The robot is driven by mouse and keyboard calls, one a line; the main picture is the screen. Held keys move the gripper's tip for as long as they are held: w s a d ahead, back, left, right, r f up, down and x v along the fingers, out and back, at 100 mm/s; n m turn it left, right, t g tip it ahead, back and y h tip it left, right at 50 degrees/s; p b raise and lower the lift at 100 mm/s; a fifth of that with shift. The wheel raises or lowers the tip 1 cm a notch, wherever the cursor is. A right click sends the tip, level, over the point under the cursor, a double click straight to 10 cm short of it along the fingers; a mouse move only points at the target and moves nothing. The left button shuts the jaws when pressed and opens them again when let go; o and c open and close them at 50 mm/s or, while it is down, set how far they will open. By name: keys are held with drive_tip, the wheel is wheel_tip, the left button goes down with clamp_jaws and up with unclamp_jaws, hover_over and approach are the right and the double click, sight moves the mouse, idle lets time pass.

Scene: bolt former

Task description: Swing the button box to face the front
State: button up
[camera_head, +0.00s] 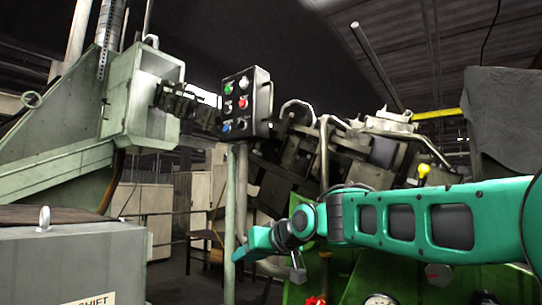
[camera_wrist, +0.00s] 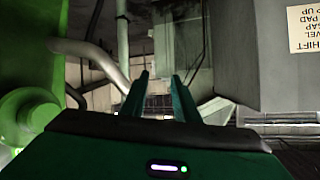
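The button box (camera_head: 246,103) is a dark box on top of a pale upright post (camera_head: 237,200), left of centre in the head view. Its face carries several buttons, among them green, white, red and blue ones. The face is visible and turned somewhat to the left; its right side shows too, with a bar handle (camera_head: 266,101) on it. My gripper (camera_head: 243,254) is teal and sits low beside the post, well below the box. In the wrist view its two fingers (camera_wrist: 160,78) stand apart with nothing between them. I cannot make out the box in the wrist view.
A jointed dark arm (camera_head: 185,102) links the box to a pale green machine housing (camera_head: 143,100) at left. A grey cabinet (camera_head: 75,265) stands at lower left. Dark machinery with pipes (camera_head: 340,150) lies behind my arm. A green machine body (camera_head: 400,275) lies below it.

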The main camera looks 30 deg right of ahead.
drive_tip(key=w+d+r+t, duration=0.1)
drive_tip(key=d+r+t, duration=0.25)
drive_tip(key=r, duration=0.65)
drive_tip(key=n+t, duration=0.2)
drive_tip(key=t, duration=0.4)
approach(272, 100)
drive_tip(key=shift+y, duration=0.4)
drive_tip(key=x, duration=0.8)
drive_tip(key=shift+w+d+r, duration=0.1)
drive_tip(key=shift+w+d, duration=0.1)
drive_tip(key=shift+w, duration=0.15)
drive_tip(key=shift+d, duration=0.1)
clamp_jaws()
